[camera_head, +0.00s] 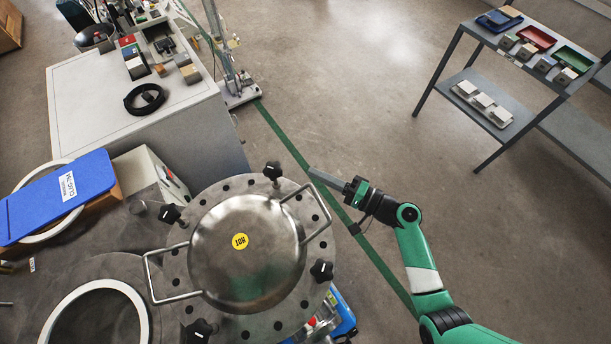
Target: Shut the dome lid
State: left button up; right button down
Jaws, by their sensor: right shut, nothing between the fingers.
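The dome lid (250,278) is a round steel dome with a yellow "HOT" label and two bar handles, one at its left (160,283) and one at its upper right (322,218). It sits in the middle of a round metal flange (205,203) with holes and several black clamp knobs around it. I cannot tell whether the dome is fully seated. My right gripper (318,174) is shut and empty, beyond the flange's upper right edge, apart from the handle. My left gripper is not in view.
Black knobs (273,170) stand up from the flange rim. A blue closed-off panel (60,195) and a round opening with a white ring (140,305) lie to the left. A white cabinet (90,95) with a black cable coil (146,98) stands behind. Floor at right is clear up to a shelf cart (480,75).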

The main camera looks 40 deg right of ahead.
aim_at(287, 183)
jog(key=w+a, duration=0.2)
jog(key=a, duration=0.1)
jog(key=w+a+b, duration=0.1)
jog(key=w+a, duration=0.2)
jog(key=shift+w+a, duration=0.15)
jog(key=shift+a, duration=0.25)
jog(key=shift+s, duration=0.2)
